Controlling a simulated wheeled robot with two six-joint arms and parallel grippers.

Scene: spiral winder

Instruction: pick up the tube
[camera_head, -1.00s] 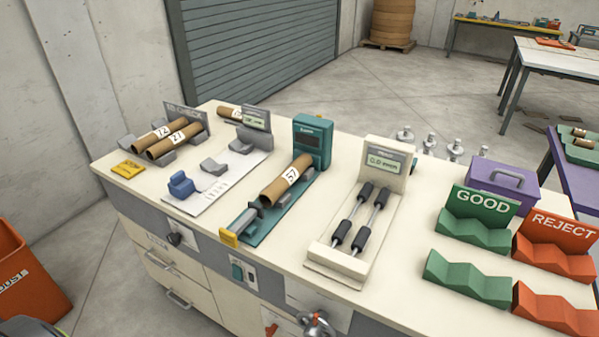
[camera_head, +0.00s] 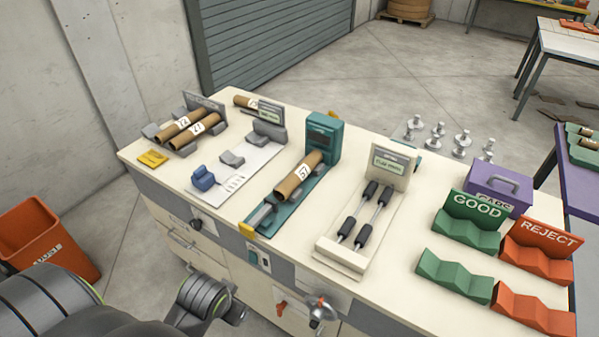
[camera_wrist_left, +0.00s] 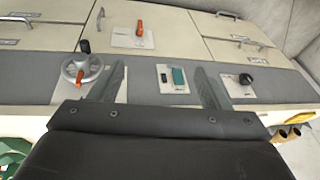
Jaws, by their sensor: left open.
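Several brown cardboard tubes show in the head view. One marked 57 (camera_head: 300,176) lies on the teal gauge stand in the middle of the bench. Tubes marked 72 (camera_head: 182,125) and 21 (camera_head: 195,132) lie side by side in a grey cradle at the left. Another tube (camera_head: 245,101) lies behind, partly hidden by a small display. In the left wrist view two tube ends (camera_wrist_left: 288,133) show at the right edge. My left gripper (camera_wrist_left: 163,85) is open and empty, in front of the bench's drawer front. My right gripper is not in view.
A white roller fixture (camera_head: 340,256), green GOOD cradles (camera_head: 455,277) and red REJECT cradles (camera_head: 533,313) stand on the bench (camera_head: 395,300). A handwheel (camera_wrist_left: 82,69) and knobs jut from its front. An orange bin (camera_head: 45,240) stands at the left.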

